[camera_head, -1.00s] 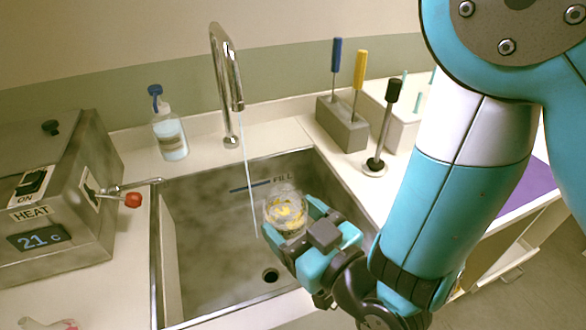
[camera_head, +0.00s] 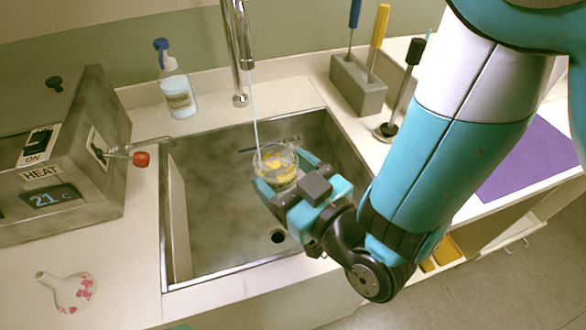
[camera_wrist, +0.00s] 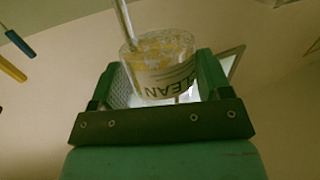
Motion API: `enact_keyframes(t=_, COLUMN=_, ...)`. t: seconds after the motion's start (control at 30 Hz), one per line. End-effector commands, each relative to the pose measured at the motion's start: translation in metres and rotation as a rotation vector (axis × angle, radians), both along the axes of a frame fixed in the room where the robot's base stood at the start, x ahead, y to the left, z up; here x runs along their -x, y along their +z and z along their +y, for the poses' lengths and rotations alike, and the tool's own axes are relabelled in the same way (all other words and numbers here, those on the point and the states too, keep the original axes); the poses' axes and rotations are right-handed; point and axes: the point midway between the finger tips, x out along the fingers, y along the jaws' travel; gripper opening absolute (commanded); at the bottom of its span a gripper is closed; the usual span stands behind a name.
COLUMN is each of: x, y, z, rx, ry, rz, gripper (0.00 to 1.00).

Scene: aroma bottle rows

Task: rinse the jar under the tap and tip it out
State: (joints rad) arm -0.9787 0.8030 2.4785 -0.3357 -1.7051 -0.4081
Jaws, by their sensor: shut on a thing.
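A clear glass jar (camera_head: 275,168) with yellow bits inside is held in my gripper (camera_head: 280,188) over the sink (camera_head: 215,215). In the wrist view the jar (camera_wrist: 163,66) stands roughly upright between the two fingers, with part of the lettering "CLEAN" on its side. The tap (camera_head: 237,50) is a tall chrome spout at the back of the sink. A thin stream of water (camera_head: 255,120) falls from it to the jar's mouth. The water level inside is unclear.
A grey heater box (camera_head: 60,150) with a red-tipped lever (camera_head: 141,159) stands left of the sink. A wash bottle (camera_head: 177,92) is behind it. A pink-spotted white vessel (camera_head: 70,290) is front left. A tool block (camera_head: 357,86) and dark-handled tool (camera_head: 405,88) stand right.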

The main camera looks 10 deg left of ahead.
Motion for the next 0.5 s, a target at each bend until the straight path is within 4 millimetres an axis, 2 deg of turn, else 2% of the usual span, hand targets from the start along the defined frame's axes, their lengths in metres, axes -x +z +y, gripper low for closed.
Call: enact_keyframes(t=0.5, x=-0.056, y=-0.012, z=0.034, rx=-0.002, ry=-0.001, rz=-0.002, gripper=0.46)
